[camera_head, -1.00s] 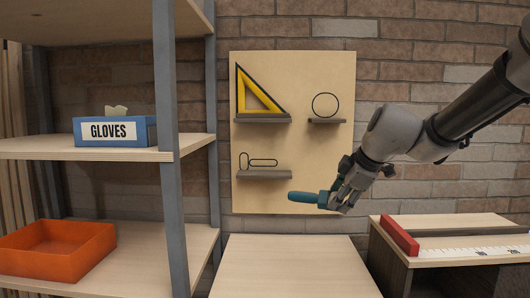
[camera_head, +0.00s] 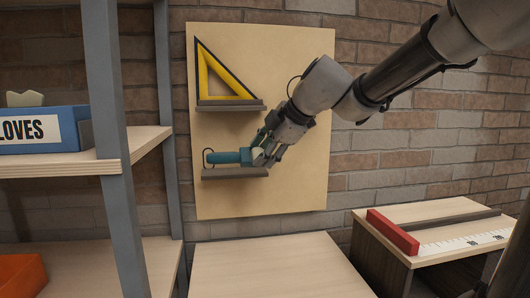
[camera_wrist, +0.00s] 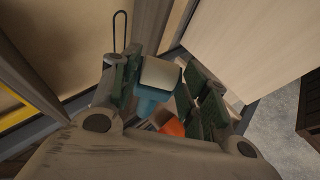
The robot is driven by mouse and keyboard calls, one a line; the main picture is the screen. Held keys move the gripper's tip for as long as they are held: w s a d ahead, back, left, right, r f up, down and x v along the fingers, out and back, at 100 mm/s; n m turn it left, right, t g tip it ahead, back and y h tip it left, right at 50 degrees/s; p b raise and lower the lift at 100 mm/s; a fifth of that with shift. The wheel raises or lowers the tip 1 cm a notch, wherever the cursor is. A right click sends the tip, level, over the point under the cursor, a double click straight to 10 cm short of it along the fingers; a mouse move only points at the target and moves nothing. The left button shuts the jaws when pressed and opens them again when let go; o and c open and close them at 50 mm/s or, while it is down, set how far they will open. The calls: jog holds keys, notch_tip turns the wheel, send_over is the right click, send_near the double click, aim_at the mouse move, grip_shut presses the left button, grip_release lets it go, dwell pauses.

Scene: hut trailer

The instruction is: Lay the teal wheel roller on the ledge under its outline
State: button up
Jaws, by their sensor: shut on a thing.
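The teal wheel roller (camera_head: 225,157) is held in my gripper (camera_head: 262,157), its teal end pointing left. It lies level, just over the lower-left ledge (camera_head: 235,174) on the pegboard-like panel. I cannot tell if it touches the ledge. Part of its black outline (camera_head: 208,152) shows behind the teal end; the rest is hidden by the roller and gripper. In the wrist view the fingers (camera_wrist: 165,90) close around the roller, whose pale end (camera_wrist: 160,73) and teal part (camera_wrist: 150,101) show between them.
A yellow set square (camera_head: 222,80) rests on the upper ledge (camera_head: 230,104), above my gripper. A shelf post (camera_head: 108,150) and blue glove box (camera_head: 50,130) stand left. A bare table (camera_head: 275,265) is below.

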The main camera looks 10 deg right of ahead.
jog(key=w, duration=0.3)
jog(key=w+f, duration=0.1)
jog(key=w, duration=0.6)
jog(key=shift+f, duration=1.15)
jog(key=o, duration=1.4)
